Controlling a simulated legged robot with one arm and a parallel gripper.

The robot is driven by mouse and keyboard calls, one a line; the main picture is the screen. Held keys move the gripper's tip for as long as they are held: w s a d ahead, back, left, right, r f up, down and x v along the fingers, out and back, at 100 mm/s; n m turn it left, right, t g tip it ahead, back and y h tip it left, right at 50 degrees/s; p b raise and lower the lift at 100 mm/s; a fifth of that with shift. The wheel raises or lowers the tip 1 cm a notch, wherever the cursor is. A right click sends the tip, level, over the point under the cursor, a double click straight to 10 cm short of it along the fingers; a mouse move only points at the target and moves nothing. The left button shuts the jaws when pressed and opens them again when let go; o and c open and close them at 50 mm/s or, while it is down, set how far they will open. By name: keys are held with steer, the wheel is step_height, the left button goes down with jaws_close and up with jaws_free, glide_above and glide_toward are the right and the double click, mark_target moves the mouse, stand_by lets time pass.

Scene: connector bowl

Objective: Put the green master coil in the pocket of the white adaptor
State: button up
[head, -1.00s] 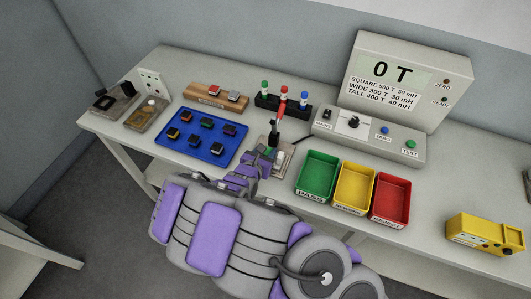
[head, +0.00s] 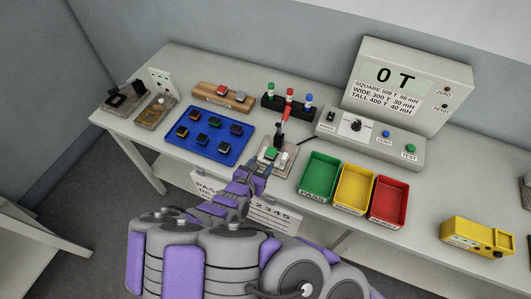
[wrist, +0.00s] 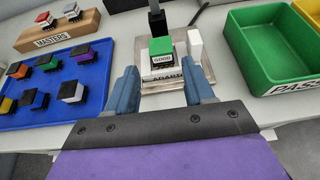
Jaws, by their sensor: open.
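In the head view, the green coil (head: 271,153) shows just beyond my gripper (head: 260,168). In the wrist view, my gripper (wrist: 160,88) is open and empty, its two blue fingers apart on the near side of the adaptor and clear of the coil.
A red-handled lever (head: 284,118) stands behind the adaptor. A blue tray (head: 213,160) of several coils is at left, with the wooden masters block (head: 208,93) behind. Green (head: 304,187), yellow (head: 342,200) and red (head: 377,214) bins are at right. The tester (head: 370,140) stands behind them.

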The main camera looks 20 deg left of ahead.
steer(key=shift+p+v, duration=0.85)
steer(key=shift+v, duration=0.8)
steer(key=w+d+r+m+h, duration=0.3)
steer(key=w+d+r+m, duration=0.2)
steer(key=d+r, duration=0.2)
steer(key=d+r+m+g+h, duration=0.2)
steer(key=d+r+m, duration=0.25)
steer(key=d, duration=0.35)
steer(key=s+d+r+m+g+h, duration=0.1)
steer(key=d+r+m+g+h, duration=0.3)
steer(key=d, duration=0.3)
steer(key=d+r+m+g+h, duration=0.1)
steer(key=d+r+m, duration=0.3)
steer(key=d+m, duration=0.3)
steer(key=s+d+r+m+g+y, duration=0.3)
steer(key=s+d+m+g, duration=0.55)
steer(key=s, duration=0.65)
steer(key=s+a+r+m+y, duration=0.1)
steer(key=s+a+m+y, duration=0.2)
steer(key=s+y, duration=0.1)
steer(key=s+a+r+m+y, duration=0.2)
steer(key=s+y, duration=0.2)
steer(key=s, duration=0.3)
steer(key=shift+a+m, duration=0.35)
steer(key=shift+m, duration=0.05)
